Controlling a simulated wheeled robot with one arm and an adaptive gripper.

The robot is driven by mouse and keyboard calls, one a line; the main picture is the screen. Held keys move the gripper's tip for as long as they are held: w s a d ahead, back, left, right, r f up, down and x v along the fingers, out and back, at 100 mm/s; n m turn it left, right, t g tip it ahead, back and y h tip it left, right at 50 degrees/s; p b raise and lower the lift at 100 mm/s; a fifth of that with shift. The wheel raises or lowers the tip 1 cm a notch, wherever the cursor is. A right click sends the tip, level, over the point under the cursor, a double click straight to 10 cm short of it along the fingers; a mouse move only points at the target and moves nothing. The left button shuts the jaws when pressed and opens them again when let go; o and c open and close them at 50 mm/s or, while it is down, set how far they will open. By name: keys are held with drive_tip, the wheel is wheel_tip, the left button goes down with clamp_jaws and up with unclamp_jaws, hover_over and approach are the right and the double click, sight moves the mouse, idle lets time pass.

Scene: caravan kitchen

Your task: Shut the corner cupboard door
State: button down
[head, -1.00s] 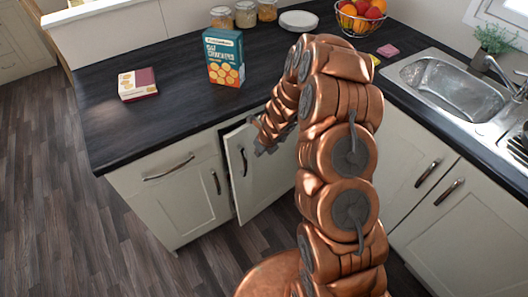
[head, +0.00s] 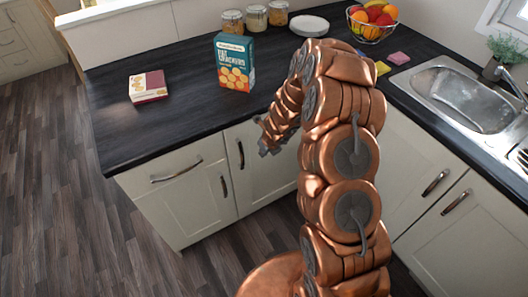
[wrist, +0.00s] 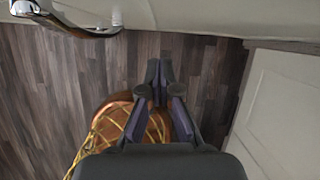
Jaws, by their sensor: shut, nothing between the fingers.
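The corner cupboard door (head: 262,172) is a cream panel under the counter, left of my arm in the head view. It now looks flush with the cabinet front beside it, with no dark gap showing at its left edge. Its dark handle (head: 240,153) stands upright near that edge. My arm hides the door's right part. My gripper (head: 267,147) is in front of the door's upper part. In the wrist view, the gripper's fingers (wrist: 161,85) are together and empty. A pale panel with a metal handle (wrist: 65,18) lies ahead of them. I cannot tell whether they touch it.
The dark counter (head: 165,115) holds a cracker box (head: 234,62), a small red-and-white box (head: 148,86), jars, plates and a fruit bowl (head: 372,20). Sink cabinets (head: 455,215) stand close on the right. The wooden floor (head: 75,200) is clear on the left.

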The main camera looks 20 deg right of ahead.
drive_tip(key=a+p+v, duration=0.1)
drive_tip(key=p+v, duration=0.5)
drive_tip(key=v, duration=0.3)
drive_tip(key=shift+d+r, duration=0.2)
drive_tip(key=shift+d, duration=0.1)
drive_tip(key=shift+s+a, duration=0.1)
drive_tip(key=s+a+r+n+y, duration=0.2)
drive_tip(key=s+a+r+n, duration=0.1)
drive_tip(key=a+r+n, duration=0.5)
drive_tip(key=s+a+r+n+y, duration=0.2)
drive_tip(key=s+a+r+n, duration=0.3)
drive_tip(key=r, duration=0.5)
drive_tip(key=s+a+r+n+g+h, duration=0.1)
drive_tip(key=s+r+n+g, duration=0.15)
drive_tip(key=s+n, duration=0.45)
drive_tip(key=s+a+r+n+g, duration=0.1)
drive_tip(key=s+r+n, duration=0.4)
drive_tip(key=s, duration=0.4)
drive_tip(key=s+d+r+n+g+h, duration=0.1)
drive_tip(key=s+d+n+h, duration=0.1)
drive_tip(key=s, duration=0.5)
drive_tip(key=s+d+n+g+h+b, duration=0.1)
drive_tip(key=s+d+n+h, duration=0.1)
drive_tip(key=s+d+n, duration=0.3)
drive_tip(key=s+d, duration=0.2)
drive_tip(key=s, duration=0.1)
drive_tip(key=shift+r+n, duration=0.3)
drive_tip(key=shift+r, duration=0.05)
drive_tip(key=shift+g, duration=0.25)
